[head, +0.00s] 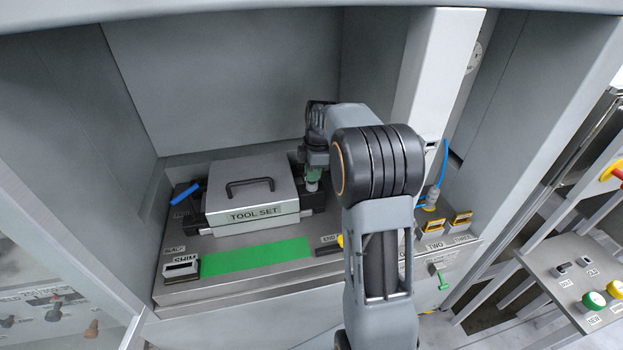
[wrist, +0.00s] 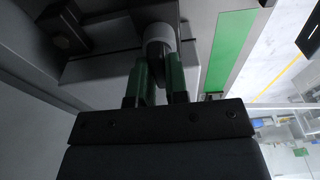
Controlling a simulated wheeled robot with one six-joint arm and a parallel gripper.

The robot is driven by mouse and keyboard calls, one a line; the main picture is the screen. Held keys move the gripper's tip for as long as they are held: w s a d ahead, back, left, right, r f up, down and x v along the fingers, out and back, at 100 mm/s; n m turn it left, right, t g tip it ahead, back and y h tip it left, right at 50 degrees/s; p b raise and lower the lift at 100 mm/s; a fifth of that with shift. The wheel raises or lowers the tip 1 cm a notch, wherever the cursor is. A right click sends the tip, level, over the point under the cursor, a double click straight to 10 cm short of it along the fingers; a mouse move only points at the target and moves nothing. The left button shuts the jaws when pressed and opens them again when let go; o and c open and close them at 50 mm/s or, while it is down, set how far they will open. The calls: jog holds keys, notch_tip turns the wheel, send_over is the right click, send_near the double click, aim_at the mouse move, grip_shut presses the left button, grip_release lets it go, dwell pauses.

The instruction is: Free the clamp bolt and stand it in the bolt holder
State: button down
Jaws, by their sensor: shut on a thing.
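My gripper (head: 313,174) points down just right of the tool set box, close to the dark clamp block (head: 316,203). Its green fingers (wrist: 160,82) are shut on what looks like the clamp bolt, a dark rounded piece (wrist: 157,52) with a pale grey collar (wrist: 161,32). In the head view a pale end (head: 312,186) shows just below the fingers, at the block. I cannot tell whether the bolt is still seated there. I cannot pick out the bolt holder with certainty; my arm hides part of the bench.
The grey box marked TOOL SET (head: 248,196) stands left of my gripper. A green strip (head: 256,257) lies in front of it. A gauge (head: 181,268) sits at front left, a blue handle (head: 186,194) behind it.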

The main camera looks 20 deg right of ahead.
jog(key=shift+r+p, duration=0.5)
jog(key=shift+r, duration=0.2)
jog(key=shift+r+p, duration=1.15)
jog(key=shift+r, duration=0.3)
jog(key=shift+a+f, duration=0.1)
